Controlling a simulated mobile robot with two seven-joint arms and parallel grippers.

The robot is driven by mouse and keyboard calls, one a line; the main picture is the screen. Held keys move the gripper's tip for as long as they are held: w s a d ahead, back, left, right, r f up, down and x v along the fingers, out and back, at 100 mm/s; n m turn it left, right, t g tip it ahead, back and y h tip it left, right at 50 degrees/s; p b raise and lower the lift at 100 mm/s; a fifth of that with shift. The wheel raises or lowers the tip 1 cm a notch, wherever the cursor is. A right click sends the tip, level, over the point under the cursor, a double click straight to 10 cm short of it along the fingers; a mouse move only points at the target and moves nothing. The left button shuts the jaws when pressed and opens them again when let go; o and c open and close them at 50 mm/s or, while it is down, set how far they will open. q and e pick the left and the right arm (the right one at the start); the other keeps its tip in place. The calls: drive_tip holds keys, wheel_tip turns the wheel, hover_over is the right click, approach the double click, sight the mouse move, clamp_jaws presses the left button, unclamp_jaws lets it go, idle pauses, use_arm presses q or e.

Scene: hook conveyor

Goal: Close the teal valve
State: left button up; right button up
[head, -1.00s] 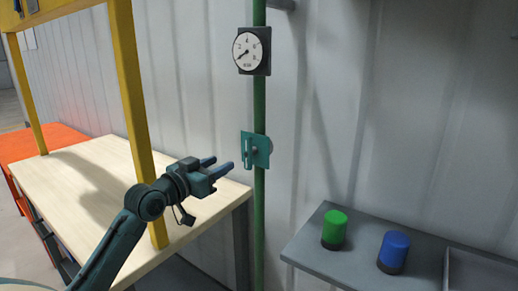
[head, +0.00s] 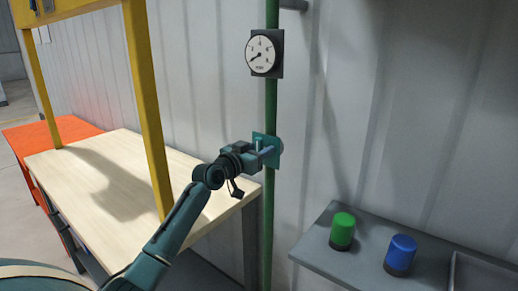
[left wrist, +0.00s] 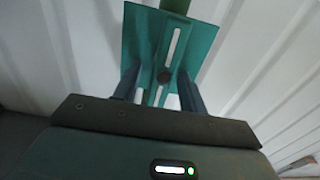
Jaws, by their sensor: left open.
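The teal valve (head: 272,138) sits on a vertical green pipe (head: 270,218), below a gauge. In the left wrist view the teal valve (left wrist: 196,46) shows as a flat plate with a raised bar, a light slot and a dark round bolt. My left gripper (head: 268,152) is at the valve in the head view, its fingers reaching to the plate. In the left wrist view its two fingers (left wrist: 158,88) are apart, one on each side of the valve's raised middle part. Whether they touch it I cannot tell. My right gripper is not in view.
A round gauge (head: 262,54) hangs on the pipe above the valve. A wooden table (head: 85,175) with yellow posts (head: 148,100) stands at left. A corrugated wall is behind.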

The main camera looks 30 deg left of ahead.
use_arm(q)
drive_tip(key=shift+c, duration=0.4)
clamp_jaws()
